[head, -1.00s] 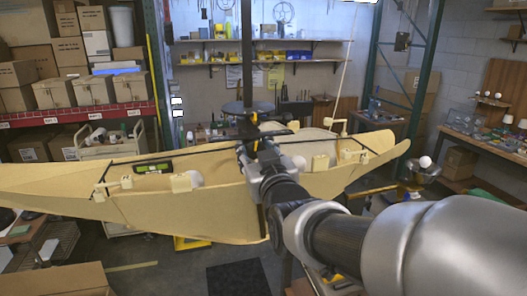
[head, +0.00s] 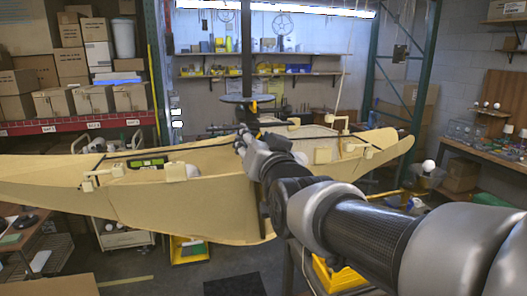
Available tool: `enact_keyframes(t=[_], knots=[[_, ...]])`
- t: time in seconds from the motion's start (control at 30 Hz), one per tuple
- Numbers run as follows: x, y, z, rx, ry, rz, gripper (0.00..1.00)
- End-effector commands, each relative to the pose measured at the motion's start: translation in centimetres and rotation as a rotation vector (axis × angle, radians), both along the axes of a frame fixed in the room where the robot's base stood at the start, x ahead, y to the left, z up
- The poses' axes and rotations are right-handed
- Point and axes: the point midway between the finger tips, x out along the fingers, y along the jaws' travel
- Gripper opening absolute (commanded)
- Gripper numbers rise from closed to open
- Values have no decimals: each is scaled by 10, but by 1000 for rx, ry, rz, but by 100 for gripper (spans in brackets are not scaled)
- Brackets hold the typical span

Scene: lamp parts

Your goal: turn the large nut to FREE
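A large tan boat-shaped lamp body (head: 215,208) hangs from a dark vertical pole (head: 246,45) in the head view. A flat round disc (head: 234,99) sits around the pole above the lamp body, with a small yellow part (head: 254,106) beside it. I cannot make out the large nut or any FREE marking for certain. My gripper (head: 241,139) is at the middle of the lamp, just below the disc and close to the pole. Its fingers are small and partly hidden by my arm, so I cannot tell whether they are open or touch anything.
Loaded shelves (head: 258,74) stand behind, cardboard boxes (head: 95,99) at left, and a cluttered workbench (head: 470,152) at right. A yellow bin (head: 338,278) is below my arm.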

Motion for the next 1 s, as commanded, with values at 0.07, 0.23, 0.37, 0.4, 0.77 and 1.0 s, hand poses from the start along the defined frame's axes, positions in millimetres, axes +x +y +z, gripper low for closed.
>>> enact_keyframes(t=[0.07, 0.23, 0.37, 0.4, 0.77, 1.0], knots=[[0, 0, -2, 23, 8, 0, 15], [0, 0, -1, 51, 16, -1, 15], [0, 0, 0, 55, 17, -1, 15], [0, 0, 0, 55, 18, 0, 15], [0, 0, 0, 54, 17, -1, 48], [0, 0, 0, 54, 16, 0, 59]])
